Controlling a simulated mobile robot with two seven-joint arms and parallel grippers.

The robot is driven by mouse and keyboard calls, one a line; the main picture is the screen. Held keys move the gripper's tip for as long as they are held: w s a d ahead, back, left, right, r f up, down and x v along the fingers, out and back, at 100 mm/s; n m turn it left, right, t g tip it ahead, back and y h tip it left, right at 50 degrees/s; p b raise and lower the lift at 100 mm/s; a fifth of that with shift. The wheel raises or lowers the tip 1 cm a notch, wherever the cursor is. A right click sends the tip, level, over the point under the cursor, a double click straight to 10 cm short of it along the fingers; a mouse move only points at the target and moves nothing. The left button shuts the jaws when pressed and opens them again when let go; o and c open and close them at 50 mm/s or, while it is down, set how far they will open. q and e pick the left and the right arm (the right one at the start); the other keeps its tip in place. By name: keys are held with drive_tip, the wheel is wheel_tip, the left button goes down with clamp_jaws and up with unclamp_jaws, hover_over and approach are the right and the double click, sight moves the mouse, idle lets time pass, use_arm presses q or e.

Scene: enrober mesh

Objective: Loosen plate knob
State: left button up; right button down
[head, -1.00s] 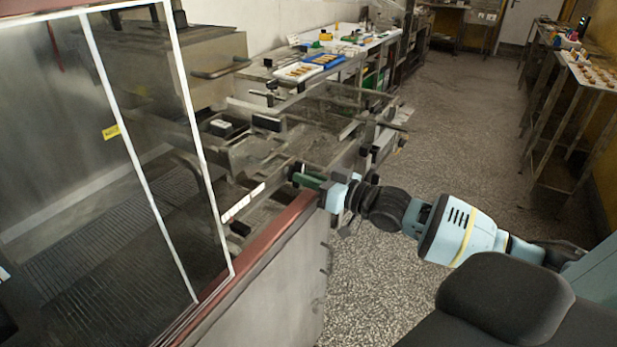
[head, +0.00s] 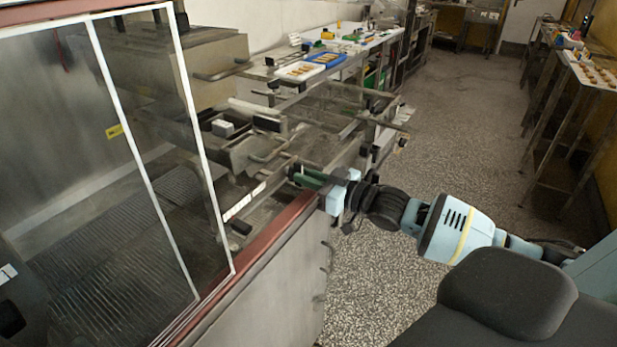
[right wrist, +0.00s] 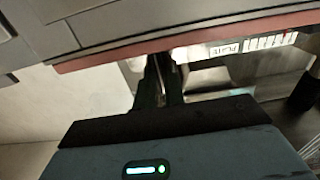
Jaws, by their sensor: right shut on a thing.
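In the head view my right gripper (head: 312,178) reaches in over the machine's red-brown edge. Its green fingers are shut on a small black plate knob (head: 294,170) at the machine's side. In the right wrist view the dark fingers (right wrist: 160,82) are close together and point towards the machine. The knob is mostly hidden between them there. A white label reading PLATE (right wrist: 222,50), with a striped scale beside it, is right of the fingers. My left gripper is not in view.
A clear framed guard (head: 125,130) covers the machine's mesh belt (head: 120,260) on the left. Metal rails and plates (head: 265,150) lie behind the gripper. A table with trays (head: 300,72) stands at the back. The speckled floor (head: 450,130) to the right is open.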

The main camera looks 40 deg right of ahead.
drive_tip(key=c, duration=1.5)
unclamp_jaws()
drive_tip(key=shift+s, duration=0.1)
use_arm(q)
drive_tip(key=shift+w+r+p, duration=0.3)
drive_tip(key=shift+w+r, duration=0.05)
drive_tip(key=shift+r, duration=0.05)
use_arm(e)
drive_tip(key=v, duration=0.7)
drive_tip(key=shift+s+d, duration=0.15)
drive_tip(key=shift+s, duration=0.1)
